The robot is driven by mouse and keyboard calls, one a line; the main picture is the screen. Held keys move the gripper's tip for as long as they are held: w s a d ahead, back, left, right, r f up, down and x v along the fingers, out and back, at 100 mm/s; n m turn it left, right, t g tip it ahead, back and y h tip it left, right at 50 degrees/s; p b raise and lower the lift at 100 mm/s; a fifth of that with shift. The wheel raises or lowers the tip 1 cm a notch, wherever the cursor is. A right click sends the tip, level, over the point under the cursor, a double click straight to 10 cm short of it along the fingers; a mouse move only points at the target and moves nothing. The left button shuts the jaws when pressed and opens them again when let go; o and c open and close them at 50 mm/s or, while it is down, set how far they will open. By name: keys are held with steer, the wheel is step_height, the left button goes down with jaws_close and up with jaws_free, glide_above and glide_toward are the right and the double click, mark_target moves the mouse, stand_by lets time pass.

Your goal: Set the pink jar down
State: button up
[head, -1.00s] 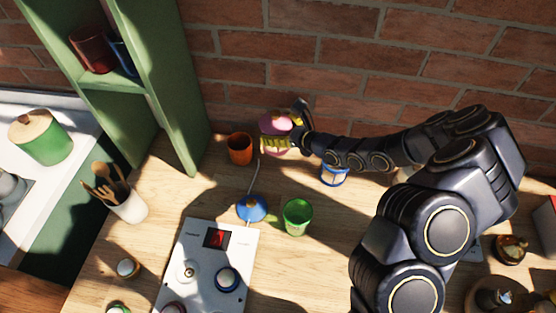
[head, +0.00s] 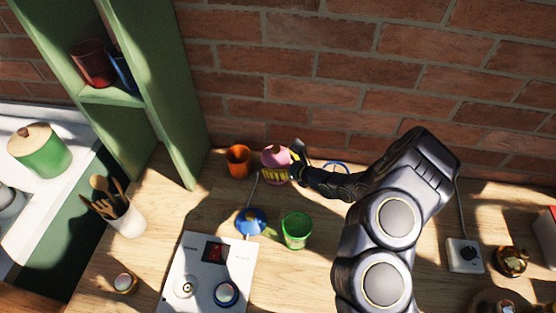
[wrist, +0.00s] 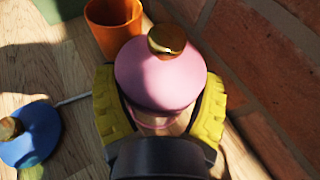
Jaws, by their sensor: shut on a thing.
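The pink jar (head: 276,157) has a pink lid with a round brown knob. It stands upright between the yellow fingers of my gripper (head: 281,174), near the brick wall at the back of the table. In the wrist view the jar's pink lid (wrist: 160,75) fills the middle, with a yellow finger of my gripper (wrist: 160,120) on each side. The gripper is shut on the jar. The jar's lower body and base are mostly hidden, so I cannot tell for sure whether it touches the table.
An orange cup (head: 237,162) stands just left of the jar. A blue lid with a knob (head: 251,222) and a green cup (head: 296,231) are in front. A white device (head: 205,275) lies nearer. The brick wall (head: 330,90) is close behind the jar.

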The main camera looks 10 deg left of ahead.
steer(key=o, duration=1.1)
steer(key=shift+f, duration=0.15)
steer(key=shift+c, duration=0.2)
steer(key=shift+d+r, duration=0.15)
steer(key=shift+r, duration=0.1)
steer(key=v, duration=1.1)
steer(key=shift+s+d, duration=0.2)
steer(key=shift+s, duration=0.05)
steer(key=shift+r, duration=0.15)
